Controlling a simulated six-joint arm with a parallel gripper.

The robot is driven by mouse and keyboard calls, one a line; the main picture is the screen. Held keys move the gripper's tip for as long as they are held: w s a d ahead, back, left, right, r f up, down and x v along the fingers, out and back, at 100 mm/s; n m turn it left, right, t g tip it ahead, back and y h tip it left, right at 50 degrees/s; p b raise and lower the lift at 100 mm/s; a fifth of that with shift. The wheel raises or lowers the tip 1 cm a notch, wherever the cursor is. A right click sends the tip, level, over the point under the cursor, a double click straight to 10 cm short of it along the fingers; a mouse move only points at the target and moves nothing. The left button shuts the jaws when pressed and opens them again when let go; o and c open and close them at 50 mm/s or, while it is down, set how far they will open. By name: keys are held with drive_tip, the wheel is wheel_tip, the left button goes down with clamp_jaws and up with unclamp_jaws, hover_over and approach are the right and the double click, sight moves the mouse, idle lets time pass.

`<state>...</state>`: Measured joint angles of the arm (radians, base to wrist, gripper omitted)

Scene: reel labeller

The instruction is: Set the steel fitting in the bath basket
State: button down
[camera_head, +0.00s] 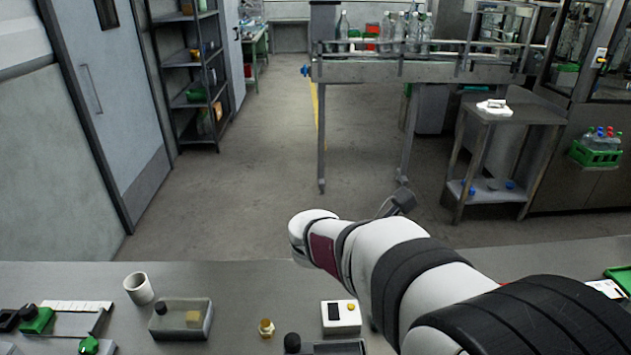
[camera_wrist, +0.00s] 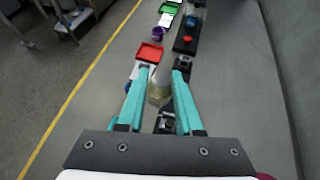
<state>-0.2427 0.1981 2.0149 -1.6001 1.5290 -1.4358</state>
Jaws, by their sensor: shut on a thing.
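My gripper (camera_wrist: 160,74) shows in the wrist view, its two teal fingers closed around a clear, pale bottle-like thing (camera_wrist: 160,88) with a yellowish lower part. What that thing is, I cannot tell for sure; no plain steel fitting shows. In the head view my gripper is not clearly visible, with my arm reaching over the bench. A small brass-coloured fitting (camera_head: 266,327) stands on the bench there. I cannot make out a bath basket in either view.
A white cup (camera_head: 138,288) and a white box with a dark display (camera_head: 341,317) stand on the bench. In the wrist view, a red tray (camera_wrist: 150,53), a purple cup (camera_wrist: 158,33) and a dark device (camera_wrist: 186,43) lie beyond my fingers. Bare bench lies to the right.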

drive_tip(key=s+f+m+g+y, duration=0.95)
drive_tip(key=s+m+g, duration=0.45)
drive_tip(key=m, duration=0.4)
drive_tip(key=w+a+f+m+t+y, duration=0.2)
drive_tip(key=w+a+m+t+y, duration=0.1)
drive_tip(key=m, duration=0.3)
drive_tip(key=w+a+f+m+t+y, duration=0.2)
drive_tip(key=w+a+m+t+y, duration=0.1)
drive_tip(key=a+m+y, duration=0.3)
drive_tip(key=w+a+f+m+t+y, duration=0.2)
drive_tip(key=w+a+m+t+y, duration=0.2)
drive_tip(key=m, duration=0.3)
drive_tip(key=shift+a+f+y, duration=0.25)
drive_tip(key=shift+a+y, duration=0.1)
drive_tip(key=shift+y, duration=0.4)
drive_tip(key=shift+w+a+f, duration=0.1)
drive_tip(key=shift+a+f, duration=0.1)
drive_tip(key=shift+f, duration=0.95)
drive_tip(key=shift+w+a+f, duration=0.1)
drive_tip(key=shift+a+f, duration=0.05)
drive_tip(key=shift+f, duration=0.95)
drive_tip(key=c, duration=0.8)
unclamp_jaws()
drive_tip(key=shift+f, duration=0.1)
drive_tip(key=shift+c, duration=0.2)
